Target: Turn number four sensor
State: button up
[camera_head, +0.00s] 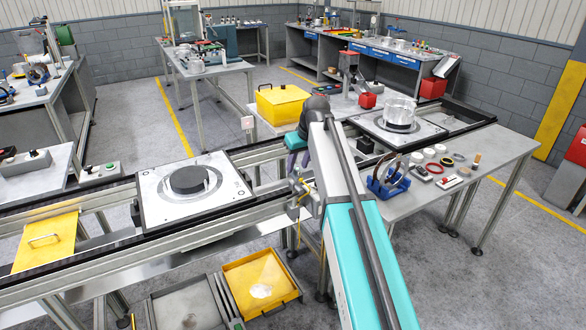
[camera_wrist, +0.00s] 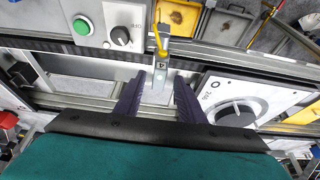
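My gripper (camera_wrist: 159,88) is open, with its two dark purple fingers apart. In the head view it (camera_head: 293,150) hangs over the conveyor rail between the two pallets, partly hidden by my arm. In the wrist view a small grey sensor bracket (camera_wrist: 160,78) with a yellow cable end shows between the fingers, at the rail. I cannot tell how far below the fingertips it is, and no contact is clear. In the head view a sensor mount (camera_head: 299,187) sits on the near rail beside my arm; I cannot read a number there.
A pallet (camera_head: 151,208) with a dark disc lies left on the conveyor, another pallet (camera_head: 424,128) with a clear cylinder right. A control box (camera_wrist: 108,25) with a green button and knob stands close to the gripper. A yellow lidded box (camera_head: 282,103) stands behind.

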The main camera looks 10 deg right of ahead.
aim_at(296, 168)
jog(key=shift+p+x, duration=0.35)
jog(key=shift+x, duration=1.3)
